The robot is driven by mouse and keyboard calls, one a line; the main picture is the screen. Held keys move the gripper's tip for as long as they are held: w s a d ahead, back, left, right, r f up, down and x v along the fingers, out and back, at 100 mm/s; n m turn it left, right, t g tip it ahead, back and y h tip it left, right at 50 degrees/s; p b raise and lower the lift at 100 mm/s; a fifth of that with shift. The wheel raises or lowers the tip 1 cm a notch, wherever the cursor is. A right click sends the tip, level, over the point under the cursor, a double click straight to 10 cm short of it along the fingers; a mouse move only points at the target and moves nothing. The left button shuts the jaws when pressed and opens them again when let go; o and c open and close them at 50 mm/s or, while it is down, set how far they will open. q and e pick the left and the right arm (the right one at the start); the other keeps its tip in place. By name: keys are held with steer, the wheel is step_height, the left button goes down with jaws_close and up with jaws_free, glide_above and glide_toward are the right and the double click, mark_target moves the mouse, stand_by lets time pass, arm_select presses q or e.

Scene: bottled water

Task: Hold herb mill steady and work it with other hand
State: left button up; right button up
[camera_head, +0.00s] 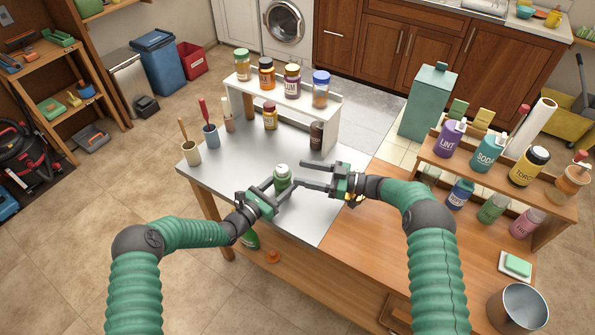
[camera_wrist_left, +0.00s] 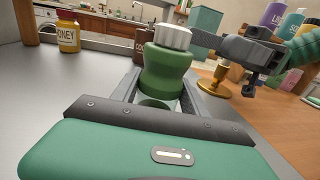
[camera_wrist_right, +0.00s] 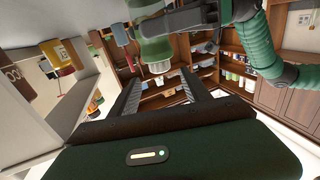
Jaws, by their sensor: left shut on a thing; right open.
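The herb mill is a green waisted body with a silver-white cap (camera_head: 282,170).
A brass stemmed object (camera_wrist_left: 218,78) stands right of the mill, partly under my right gripper. A white shelf (camera_head: 240,98) with several jars stands behind, with a honey jar (camera_head: 270,117) and a brown jar (camera_head: 316,134) near it. Bottle shelf (camera_head: 460,174) at right.

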mark_target(282, 170)
steer(key=shift+a, duration=0.1)
steer(key=a+r+m+t+h, duration=0.3)
steer(key=r+m+t+h, duration=0.2)
steer(key=m+t, duration=0.55)
steer(key=s+a+f+t+h, duration=0.1)
steer(key=s+a+f+h, duration=0.1)
steer(key=s+f+h, duration=0.4)
steer(key=w+a+r+h, duration=0.1)
steer(key=w+a, duration=0.1)
steer(key=w, duration=0.9)
steer(key=shift+w+a+m, duration=0.2)
steer(key=shift+a+m, duration=0.2)
steer(key=shift+m, duration=0.05)
steer(key=shift+r, duration=0.1)
jaws_close()
